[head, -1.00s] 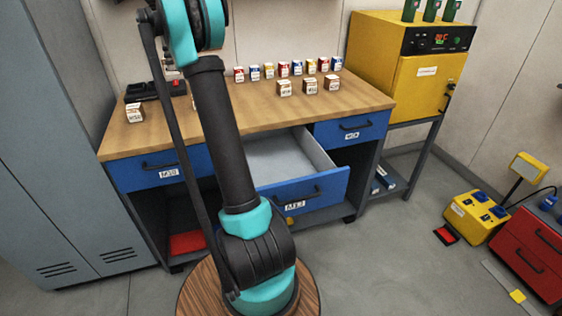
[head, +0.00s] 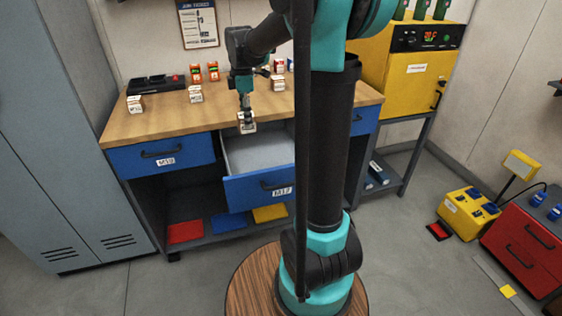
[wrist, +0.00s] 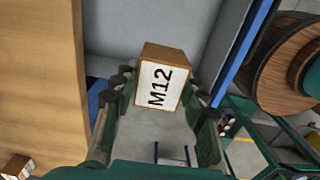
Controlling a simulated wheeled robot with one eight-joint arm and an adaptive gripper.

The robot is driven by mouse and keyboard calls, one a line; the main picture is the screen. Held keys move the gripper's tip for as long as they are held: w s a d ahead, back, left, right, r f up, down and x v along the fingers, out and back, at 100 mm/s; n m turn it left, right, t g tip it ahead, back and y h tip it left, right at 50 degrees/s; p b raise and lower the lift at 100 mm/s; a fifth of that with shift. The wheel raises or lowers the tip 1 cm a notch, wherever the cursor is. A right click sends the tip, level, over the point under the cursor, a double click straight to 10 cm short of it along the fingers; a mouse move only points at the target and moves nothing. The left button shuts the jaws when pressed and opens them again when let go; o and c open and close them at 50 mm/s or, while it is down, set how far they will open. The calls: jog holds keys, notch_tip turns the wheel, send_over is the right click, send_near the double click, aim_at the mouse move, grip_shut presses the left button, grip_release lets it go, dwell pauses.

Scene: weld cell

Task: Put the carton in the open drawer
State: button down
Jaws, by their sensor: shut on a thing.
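The carton (head: 247,124) is a small white-and-brown box. In the wrist view its white face (wrist: 158,87) reads M12. My gripper (head: 246,108) is shut on it, with a finger on either side, and holds it in the air over the open drawer's back part, near the bench's front edge. The open drawer (head: 240,192) has a blue front with a dark handle and a label that seems to read M12. Its grey inside looks empty where it shows. My arm hides its right part. In the wrist view the drawer's grey inside (wrist: 112,30) lies below the carton.
The wooden benchtop (head: 165,122) bears several similar cartons, cans and a black tray (head: 155,86). A shut blue drawer (head: 160,155) is at left. Coloured mats lie on the lower shelf (head: 200,238). A yellow oven (head: 405,75) stands at right.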

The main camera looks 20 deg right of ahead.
jog(key=shift+s+d+f, duration=0.1)
jog(key=shift+s+f, duration=0.05)
jog(key=shift+f, duration=3.25)
jog(key=shift+s+d+f, duration=0.1)
jog(key=shift+s+f, duration=0.05)
jog(key=shift+f, duration=3.25)
jog(key=shift+s+d+f, duration=0.1)
jog(key=shift+s+f, duration=0.05)
jog(key=shift+f, duration=3.25)
jog(key=c, duration=0.9)
grip_release()
jog(key=shift+f, duration=0.15)
jog(key=shift+o, duration=0.2)
notch_tip(320, 180, up, 12)
jog(key=shift+r, duration=0.2)
